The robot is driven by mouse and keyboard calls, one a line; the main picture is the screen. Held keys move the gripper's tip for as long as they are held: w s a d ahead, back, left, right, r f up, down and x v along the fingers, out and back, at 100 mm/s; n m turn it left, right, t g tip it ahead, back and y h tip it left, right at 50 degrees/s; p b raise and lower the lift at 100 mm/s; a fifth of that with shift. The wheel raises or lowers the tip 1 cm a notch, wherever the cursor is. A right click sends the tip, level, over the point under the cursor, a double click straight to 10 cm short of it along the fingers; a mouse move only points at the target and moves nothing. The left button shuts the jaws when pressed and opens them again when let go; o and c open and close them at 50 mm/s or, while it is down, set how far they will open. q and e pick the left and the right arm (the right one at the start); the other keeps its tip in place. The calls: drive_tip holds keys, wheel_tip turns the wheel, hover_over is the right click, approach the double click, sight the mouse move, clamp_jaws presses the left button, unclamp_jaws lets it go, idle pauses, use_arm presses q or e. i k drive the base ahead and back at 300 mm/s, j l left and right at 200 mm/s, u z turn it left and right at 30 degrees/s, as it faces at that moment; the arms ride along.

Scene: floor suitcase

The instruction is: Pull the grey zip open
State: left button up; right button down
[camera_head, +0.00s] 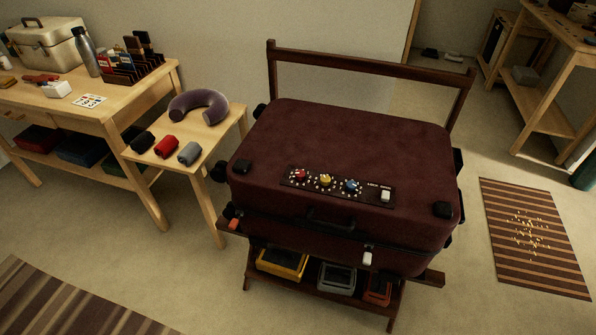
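The dark red suitcase (340,140) lies closed on a wooden rack (430,279). A pale grey-white tab (367,258), perhaps the grey zip's pull, hangs on its front side, right of the handle (331,221). An orange-red tab (234,224) is at the front left corner. The lid carries a black panel (338,185) with red, yellow and blue dials and a white switch (385,196). The dial settings are too small to read. Neither of my grippers is in view.
Yellow, grey and red trays (283,263) sit on the rack's lower shelf. A small table (205,139) at left holds a purple neck pillow (199,105) and three rolled cloths. A striped mat (533,236) lies at right. The floor in front is mostly clear.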

sight(368, 256)
drive_tip(key=k+l+u, duration=0.2)
drive_tip(key=l, duration=0.25)
drive_tip(key=k+l+u, duration=0.2)
drive_tip(key=l, duration=0.25)
drive_tip(key=k+l+u, duration=0.2)
drive_tip(key=l, duration=0.25)
drive_tip(key=k+l+u, duration=0.2)
drive_tip(key=l, duration=0.15)
drive_tip(key=k+l+u, duration=0.1)
drive_tip(key=k+l, duration=0.4)
drive_tip(key=j+u, duration=0.1)
drive_tip(key=u, duration=0.3)
drive_tip(key=i, duration=0.05)
